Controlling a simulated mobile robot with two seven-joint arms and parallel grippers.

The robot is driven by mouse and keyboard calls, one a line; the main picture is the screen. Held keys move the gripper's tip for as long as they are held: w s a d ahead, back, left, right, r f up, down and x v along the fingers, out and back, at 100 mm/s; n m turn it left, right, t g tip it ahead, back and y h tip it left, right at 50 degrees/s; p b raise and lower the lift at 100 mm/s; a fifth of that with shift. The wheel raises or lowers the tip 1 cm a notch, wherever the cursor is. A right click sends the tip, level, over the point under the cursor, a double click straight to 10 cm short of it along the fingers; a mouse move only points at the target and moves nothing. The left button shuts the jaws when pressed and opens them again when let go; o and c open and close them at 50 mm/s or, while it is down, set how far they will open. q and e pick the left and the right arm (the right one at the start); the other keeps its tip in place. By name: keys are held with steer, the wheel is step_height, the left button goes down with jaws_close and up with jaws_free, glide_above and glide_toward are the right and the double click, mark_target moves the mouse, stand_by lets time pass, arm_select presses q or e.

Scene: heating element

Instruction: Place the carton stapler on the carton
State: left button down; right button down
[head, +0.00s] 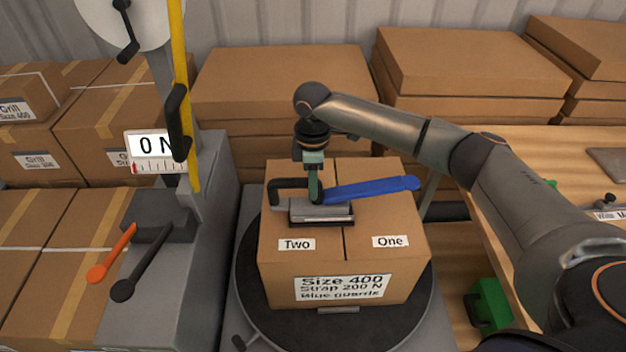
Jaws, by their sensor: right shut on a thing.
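The carton (345,261) stands on a round dark turntable (252,283) in the middle of the head view, with labels "Two", "One" and "Size 400" on it. The carton stapler (325,212), with a grey metal body, a blue lever and a black handle, is at the carton's top face, near the top seam. It appears to touch the top, but a small gap cannot be ruled out. My right gripper (314,195) points down from above and is shut on the stapler; its fingertips are partly hidden. My left gripper is not in view.
A grey strapping machine with a yellow post (184,95), an orange lever (112,252) and a black lever (141,276) stands left of the carton. Stacked cartons (278,90) line the back. A wooden table (546,150) and a green object (489,303) are at right.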

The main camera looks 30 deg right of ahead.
steer(key=c, duration=1)
jaws_free()
steer(key=shift+f, duration=0.1)
steer(key=o, duration=0.4)
step_height(320, 180, up, 12)
steer(key=shift+r+b, duration=0.15)
steer(key=shift+b, duration=0.3)
